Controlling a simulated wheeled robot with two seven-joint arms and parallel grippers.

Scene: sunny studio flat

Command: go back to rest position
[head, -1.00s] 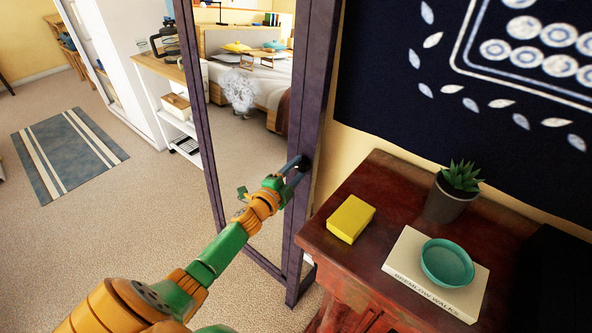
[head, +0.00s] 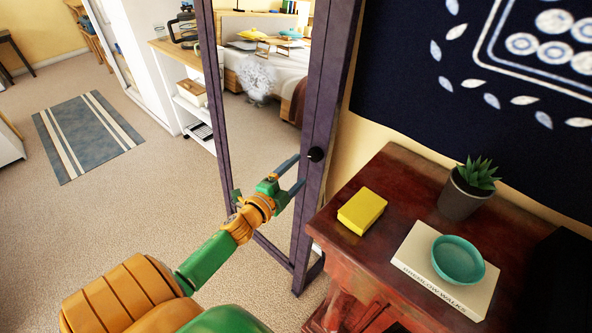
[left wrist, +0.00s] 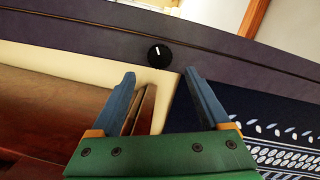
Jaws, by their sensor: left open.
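My left gripper (head: 300,170) is in the middle of the head view, its two blue-grey fingers apart and nothing between them. Just past its tips is a round black knob (head: 316,154) on the dark purple frame (head: 318,115) of a tall panel that looks like a mirror. In the left wrist view the open left gripper (left wrist: 160,75) points at the purple frame, and the knob (left wrist: 159,55) shows beyond and between the fingertips, apart from them. My right gripper is not in view.
Right of the panel, a reddish wooden cabinet (head: 400,165) carries a yellow box (head: 361,211), a potted plant (head: 466,190) and a book (head: 415,262) under a teal bowl (head: 458,260). A striped rug (head: 88,135) lies on open carpet at left. A white shelf unit (head: 187,95) stands behind.

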